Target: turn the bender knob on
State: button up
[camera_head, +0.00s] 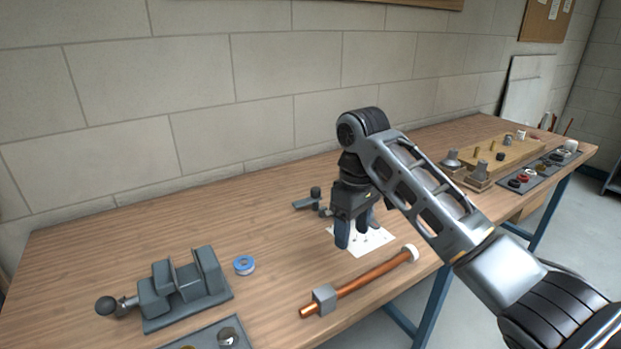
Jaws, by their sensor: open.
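My gripper (357,228) points down over the table in the middle of the view, its fingers apart with nothing seen between them. A small dark grey tool (306,204) with an upright round knob (315,192) lies just left of and behind my gripper. It may be the bender; part of it is hidden behind my gripper. I cannot tell the knob's setting. My gripper appears apart from the knob.
A grey vise (186,290) with a ball-ended handle, a blue tape roll (244,265) and a copper pipe (362,285) with a grey block are in front. A white sheet (374,239) lies under my gripper. A wooden board (508,154) with fittings is at right.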

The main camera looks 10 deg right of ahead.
aim_at(316, 192)
jog(key=i, duration=0.95)
